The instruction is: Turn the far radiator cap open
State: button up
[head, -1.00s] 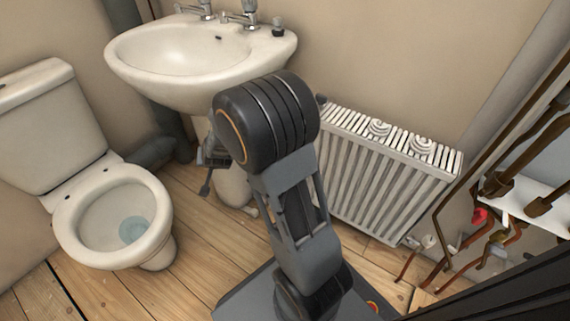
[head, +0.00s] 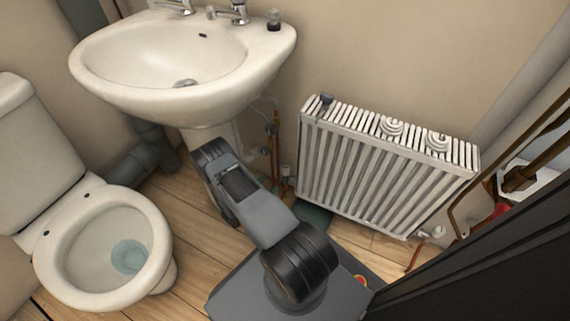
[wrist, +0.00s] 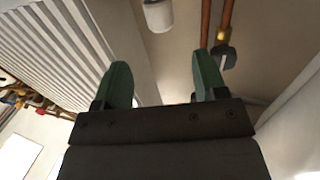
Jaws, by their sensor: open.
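The white ribbed radiator (head: 385,180) hangs on the wall at the right in the head view, and its ribs fill the upper left of the wrist view (wrist: 60,45). A white cylindrical cap (wrist: 158,14) shows at the top of the wrist view, beyond my fingertips and beside the radiator's end; I cannot tell for sure that it is the far radiator cap. My gripper (wrist: 163,82) is open, its two green fingers apart with nothing between them. The cap lies ahead of the gap, not touched. In the head view my arm hides the gripper.
Copper pipes with a dark-handled valve (wrist: 224,55) run just right of the cap. The washbasin (head: 185,60) overhangs my arm, and the toilet (head: 105,245) stands at the left. More pipework (head: 530,170) is at the far right.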

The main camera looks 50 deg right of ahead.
aim_at(288, 166)
jog(key=d+b, duration=0.4)
jog(key=d, duration=0.9)
jog(key=shift+w+d, duration=0.1)
jog(key=shift+w, duration=0.1)
jog(key=c, duration=0.9)
jog(key=shift+c, duration=0.2)
jog(key=shift+n+t, duration=0.4)
jog(key=shift+t, duration=0.2)
jog(key=n+t+p, duration=0.1)
jog(key=t, duration=0.1)
jog(key=shift+w+n+t+y, duration=0.1)
jog(key=shift+n+t+y, duration=0.2)
jog(key=shift+n+t, duration=0.1)
jog(key=shift+w+n+t+y, duration=0.15)
jog(key=shift+n+t+y, duration=0.35)
jog(key=shift+n+t, duration=0.55)
jog(key=shift+w+n+t+y, duration=0.15)
jog(key=shift+n+t+y, duration=0.45)
jog(key=shift+t, duration=0.75)
